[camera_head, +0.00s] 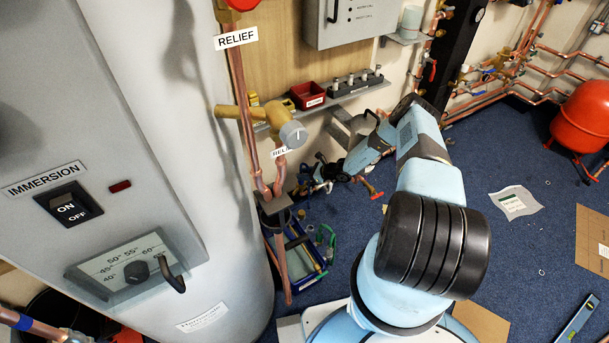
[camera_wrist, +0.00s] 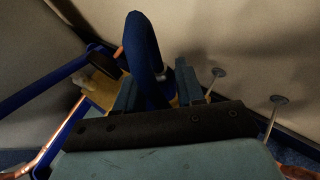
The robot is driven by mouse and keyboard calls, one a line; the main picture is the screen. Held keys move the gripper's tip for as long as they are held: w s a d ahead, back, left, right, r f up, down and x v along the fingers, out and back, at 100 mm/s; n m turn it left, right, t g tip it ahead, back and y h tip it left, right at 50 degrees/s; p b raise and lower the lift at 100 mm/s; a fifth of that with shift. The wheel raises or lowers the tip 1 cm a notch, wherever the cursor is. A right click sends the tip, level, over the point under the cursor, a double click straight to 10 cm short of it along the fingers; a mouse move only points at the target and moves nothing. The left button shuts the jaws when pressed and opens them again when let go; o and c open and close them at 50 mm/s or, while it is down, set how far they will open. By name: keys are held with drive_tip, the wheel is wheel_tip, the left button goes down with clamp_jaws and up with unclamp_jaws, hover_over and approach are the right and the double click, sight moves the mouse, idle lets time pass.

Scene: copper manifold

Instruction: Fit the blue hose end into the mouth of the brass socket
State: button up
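In the wrist view a dark blue hose (camera_wrist: 143,45) rises between the two fingers of my gripper (camera_wrist: 157,85) and bends over at its top. The fingers stand about one hose width apart, and my gripper looks shut on the hose. The hose end is not clearly visible. In the head view my gripper (camera_head: 324,178) is small and dark, low beyond my arm, close to the tank's right side. I cannot pick out the brass socket for certain. A dull yellow shape (camera_wrist: 100,90) lies left of the fingers in the wrist view, too dark to identify.
A pale tank (camera_head: 215,240) fills the left of the head view. Copper pipes (camera_head: 242,90) with a brass valve (camera_head: 262,118) run down beside it. A blue-edged tray of tools (camera_head: 318,262) lies on the floor.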

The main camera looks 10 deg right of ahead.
drive_tip(key=o, duration=0.4)
drive_tip(key=shift+r, duration=0.65)
drive_tip(key=s+r, duration=1.1)
drive_tip(key=s, duration=0.3)
drive_tip(key=shift+d+r, duration=0.2)
drive_tip(key=shift+r, duration=0.1)
drive_tip(key=shift+r, duration=0.1)
